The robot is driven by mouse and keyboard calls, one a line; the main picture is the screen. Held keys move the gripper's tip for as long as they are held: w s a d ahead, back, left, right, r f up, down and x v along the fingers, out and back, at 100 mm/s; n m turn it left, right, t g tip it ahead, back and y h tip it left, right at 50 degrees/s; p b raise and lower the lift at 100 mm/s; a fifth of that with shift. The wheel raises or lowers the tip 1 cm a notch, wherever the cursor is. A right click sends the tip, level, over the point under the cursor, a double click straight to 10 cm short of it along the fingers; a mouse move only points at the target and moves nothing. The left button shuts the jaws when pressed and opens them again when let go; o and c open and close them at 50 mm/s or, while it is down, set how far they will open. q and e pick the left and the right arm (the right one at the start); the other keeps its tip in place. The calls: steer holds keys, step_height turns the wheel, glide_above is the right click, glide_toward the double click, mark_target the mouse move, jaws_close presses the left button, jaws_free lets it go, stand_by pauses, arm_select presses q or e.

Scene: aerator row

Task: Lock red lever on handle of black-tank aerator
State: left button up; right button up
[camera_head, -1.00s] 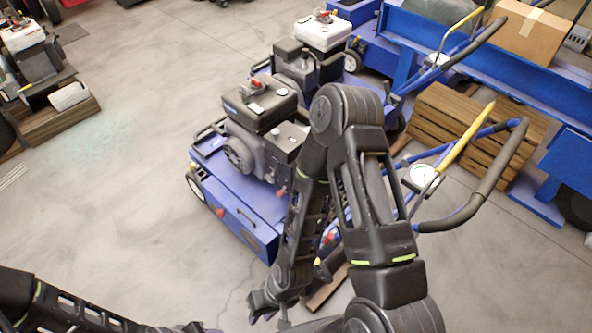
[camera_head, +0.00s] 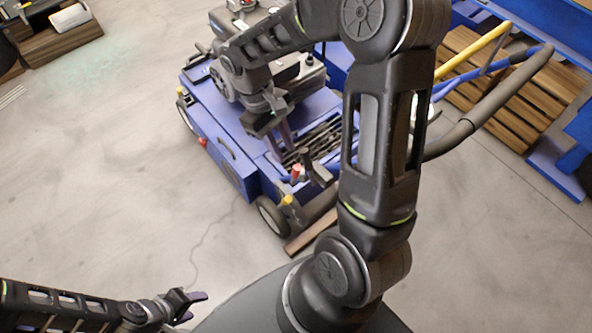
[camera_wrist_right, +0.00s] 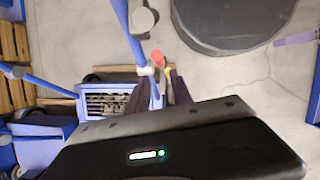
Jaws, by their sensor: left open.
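The black-tank aerator has a blue body (camera_head: 222,145) in the head view; my right arm covers much of its engine and tank. Its dark, curved handle grip (camera_head: 490,100) extends right, partly behind my arm. A small red tip (camera_head: 296,172) shows near the frame, and a red tip (camera_wrist_right: 157,57) appears just beyond my fingers in the wrist view; I cannot tell whether either is the lever. My right gripper (camera_head: 283,138) points down over the aerator, its fingers apart in the wrist view (camera_wrist_right: 158,80). My left gripper (camera_head: 196,307) is open and empty at lower left, away from the aerator.
A yellow bar (camera_head: 475,50) and wooden slats (camera_head: 470,55) are at the right, beside blue equipment (camera_head: 560,150). A wooden plank (camera_head: 305,235) lies by the aerator's wheel (camera_head: 272,215). The concrete floor on the left is open.

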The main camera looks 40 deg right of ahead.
mark_target(296, 171)
steer(key=shift+s+r+g, duration=0.2)
steer(key=shift+s+g, duration=0.2)
steer(key=shift+s, duration=0.2)
steer(key=b+x, duration=0.1)
steer(key=x, duration=0.7)
steer(key=shift+c, duration=0.4)
jaws_close()
steer(key=shift+r, duration=0.1)
stand_by(0.7)
